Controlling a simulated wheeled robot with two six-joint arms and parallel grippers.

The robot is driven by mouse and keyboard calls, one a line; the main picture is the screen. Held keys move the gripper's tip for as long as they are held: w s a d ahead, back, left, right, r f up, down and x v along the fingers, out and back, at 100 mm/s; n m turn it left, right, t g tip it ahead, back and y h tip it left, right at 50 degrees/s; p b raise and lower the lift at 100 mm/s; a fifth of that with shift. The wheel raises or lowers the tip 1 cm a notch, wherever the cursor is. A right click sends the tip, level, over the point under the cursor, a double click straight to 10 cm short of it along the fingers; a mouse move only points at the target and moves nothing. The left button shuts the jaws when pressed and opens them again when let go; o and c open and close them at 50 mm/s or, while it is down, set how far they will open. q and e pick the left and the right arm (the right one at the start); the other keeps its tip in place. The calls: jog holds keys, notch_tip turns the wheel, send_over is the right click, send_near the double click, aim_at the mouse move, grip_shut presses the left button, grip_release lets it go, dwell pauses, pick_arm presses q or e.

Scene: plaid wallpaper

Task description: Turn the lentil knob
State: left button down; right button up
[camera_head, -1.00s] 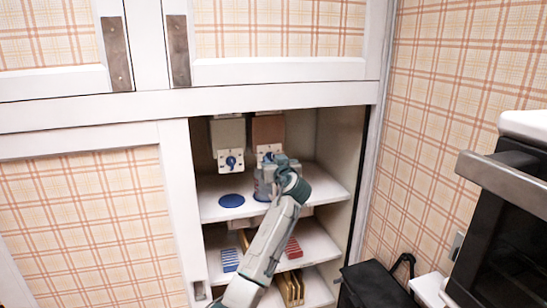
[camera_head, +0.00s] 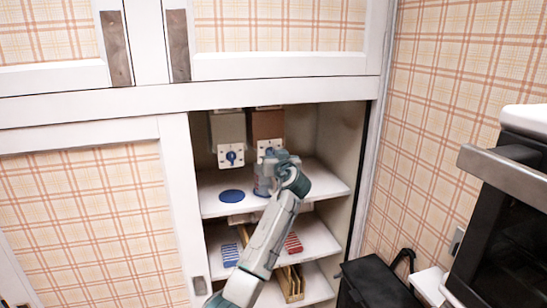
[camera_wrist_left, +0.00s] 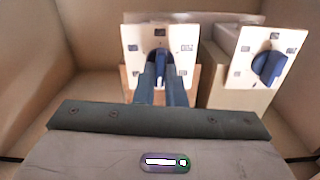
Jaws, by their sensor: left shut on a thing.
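Two dispensers hang in the open cupboard, one grey-beige (camera_head: 228,130) at left and one red-brown (camera_head: 268,125) at right. Each has a white plate with a blue knob. I cannot read a lentil label. My left gripper (camera_head: 269,160) is at the red-brown dispenser's plate and hides much of it in the head view. In the left wrist view its fingers (camera_wrist_left: 160,84) are shut on that dispenser's blue knob (camera_wrist_left: 160,62), whose handle points along the fingers. The other blue knob (camera_wrist_left: 268,67) is free, to the right there. My right gripper is not in view.
A jar (camera_head: 262,186) stands on the upper shelf below my gripper, partly hidden. A blue disc (camera_head: 231,196) lies to its left. Lower shelves hold blue-striped (camera_head: 230,255) and red-striped (camera_head: 293,244) items. A black box (camera_head: 375,285) and an oven (camera_head: 510,220) are at right.

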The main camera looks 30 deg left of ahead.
pick_arm(q)
jog(key=shift+w+d+f+m+p, duration=0.1)
jog(key=shift+m+p, duration=1.55)
jog(key=shift+m, duration=2.2)
jog(key=shift+s+f+m+p, duration=0.1)
jog(key=shift+m+p, duration=1.6)
jog(key=shift+m, duration=2.2)
jog(key=shift+w+d+f+m+p, duration=0.1)
jog(key=shift+m+p, duration=1.55)
jog(key=shift+m, duration=2.2)
jog(key=shift+f, duration=0.1)
jog(key=c, duration=1.6)
grip_release()
jog(key=shift+o, duration=0.5)
